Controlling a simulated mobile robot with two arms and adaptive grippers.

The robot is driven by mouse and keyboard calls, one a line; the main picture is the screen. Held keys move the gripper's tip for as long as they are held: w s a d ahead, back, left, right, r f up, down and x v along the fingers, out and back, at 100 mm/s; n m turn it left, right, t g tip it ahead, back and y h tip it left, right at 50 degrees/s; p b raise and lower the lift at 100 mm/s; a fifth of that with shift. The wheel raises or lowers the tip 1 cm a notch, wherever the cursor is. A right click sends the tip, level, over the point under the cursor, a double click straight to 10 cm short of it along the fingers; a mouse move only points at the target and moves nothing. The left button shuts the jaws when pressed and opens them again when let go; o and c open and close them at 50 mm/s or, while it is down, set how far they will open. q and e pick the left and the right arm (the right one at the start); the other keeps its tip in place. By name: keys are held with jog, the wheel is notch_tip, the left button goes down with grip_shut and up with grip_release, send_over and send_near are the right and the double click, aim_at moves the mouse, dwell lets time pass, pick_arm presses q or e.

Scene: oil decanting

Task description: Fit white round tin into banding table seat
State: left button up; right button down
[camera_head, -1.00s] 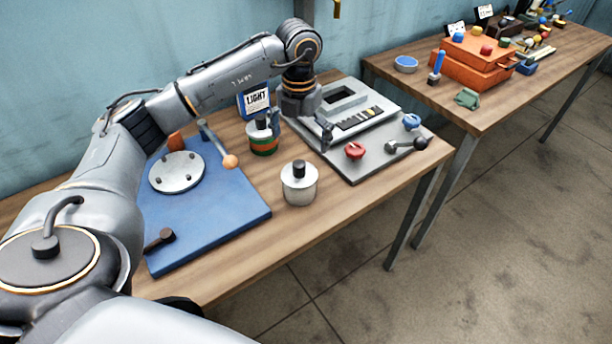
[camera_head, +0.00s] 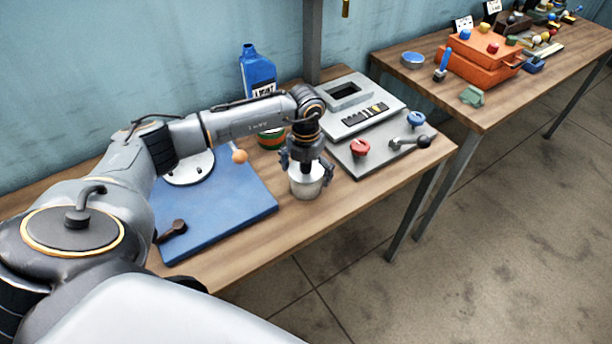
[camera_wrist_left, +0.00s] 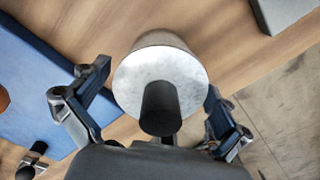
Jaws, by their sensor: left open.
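The white round tin (camera_head: 306,186) stands upright on the wooden table, right of the blue board. My left gripper (camera_head: 307,170) is directly above it, pointing down, with its fingers spread on either side of the tin's upper part. In the left wrist view the tin's pale lid (camera_wrist_left: 190,75) with its black knob (camera_wrist_left: 160,108) lies between the open fingers, with gaps on both sides. The banding table (camera_head: 190,167) is a light round disc on the blue board; my left arm hides part of it. The right gripper is not in view.
A grey panel (camera_head: 375,160) with red and blue knobs lies right of the tin. A red-and-green tin (camera_head: 271,138) and a blue bottle (camera_head: 257,70) stand behind my arm. The blue board (camera_head: 225,215) has a dark-knobbed lever at its front left.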

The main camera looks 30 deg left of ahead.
pick_arm(q)
jog(key=c, duration=1.5)
jog(key=shift+r, duration=0.2)
jog(key=shift+c, duration=0.2)
